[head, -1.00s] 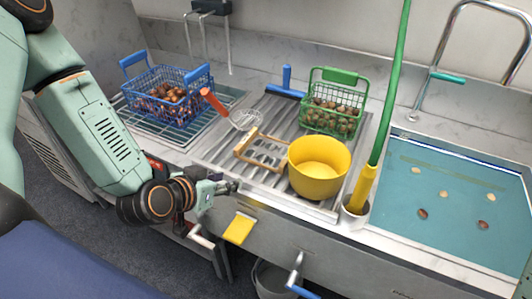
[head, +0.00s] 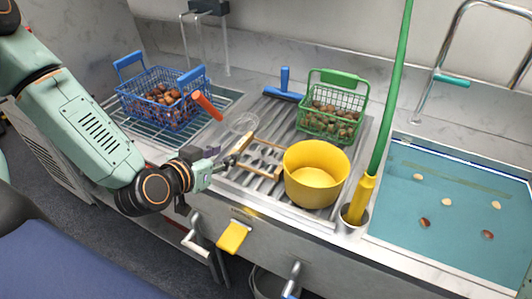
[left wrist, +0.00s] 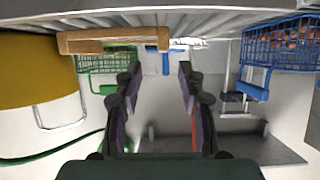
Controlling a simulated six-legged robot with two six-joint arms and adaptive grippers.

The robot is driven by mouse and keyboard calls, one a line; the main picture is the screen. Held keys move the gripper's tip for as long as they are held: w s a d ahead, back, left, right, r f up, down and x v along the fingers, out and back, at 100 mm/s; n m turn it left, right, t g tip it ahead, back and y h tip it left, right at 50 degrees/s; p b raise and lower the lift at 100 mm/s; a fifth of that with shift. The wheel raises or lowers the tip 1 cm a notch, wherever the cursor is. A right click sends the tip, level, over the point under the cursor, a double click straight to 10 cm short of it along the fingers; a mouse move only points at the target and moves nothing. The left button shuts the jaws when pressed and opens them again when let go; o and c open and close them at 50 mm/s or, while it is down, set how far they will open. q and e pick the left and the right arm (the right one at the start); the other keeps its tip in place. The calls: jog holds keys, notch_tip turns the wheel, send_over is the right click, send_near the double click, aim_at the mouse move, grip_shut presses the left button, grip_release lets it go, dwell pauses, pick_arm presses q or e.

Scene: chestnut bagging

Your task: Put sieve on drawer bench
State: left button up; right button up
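A wooden-framed grid, which looks like the sieve (head: 262,171), lies on the ribbed metal drainboard, left of the yellow pot. Its wooden bar (left wrist: 85,42) crosses the upper part of the left wrist view. My left gripper (head: 228,162) is at the frame's left end, very close to it; I cannot tell whether they touch. In the left wrist view its two fingers (left wrist: 160,80) are spread, with nothing visibly held between them. My right gripper is not in view.
The yellow pot (head: 314,188) stands close right of the frame. A red-handled wire skimmer (head: 208,105) lies behind it. Blue (head: 150,112) and green (head: 318,124) baskets hold chestnuts. A green-and-yellow pole (head: 361,200) and a water-filled basin (head: 450,230) are at right.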

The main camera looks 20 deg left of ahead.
aim_at(240, 143)
pick_arm(q)
jog(key=shift+w+a+r, duration=0.1)
jog(key=shift+w, duration=0.25)
jog(key=shift+w+a, duration=0.1)
jog(key=shift+w, duration=0.15)
jog(key=shift+w+f+b, duration=0.2)
jog(key=shift+f+b, duration=0.15)
jog(key=shift+b, duration=0.1)
jog(key=shift+w+b, duration=0.25)
jog(key=shift+b, duration=0.05)
jog(key=shift+w+d+f, duration=0.15)
jog(key=shift+w+d, duration=0.05)
jog(key=shift+w, duration=0.2)
jog(key=x, duration=0.1)
jog(key=b+x, duration=0.1)
jog(key=shift+w+a+f+b, duration=0.2)
jog(key=shift+w+f+b, duration=0.05)
jog(key=shift+w+b, duration=0.1)
jog(key=shift+x, duration=1.1)
jog(key=shift+d+r, duration=0.1)
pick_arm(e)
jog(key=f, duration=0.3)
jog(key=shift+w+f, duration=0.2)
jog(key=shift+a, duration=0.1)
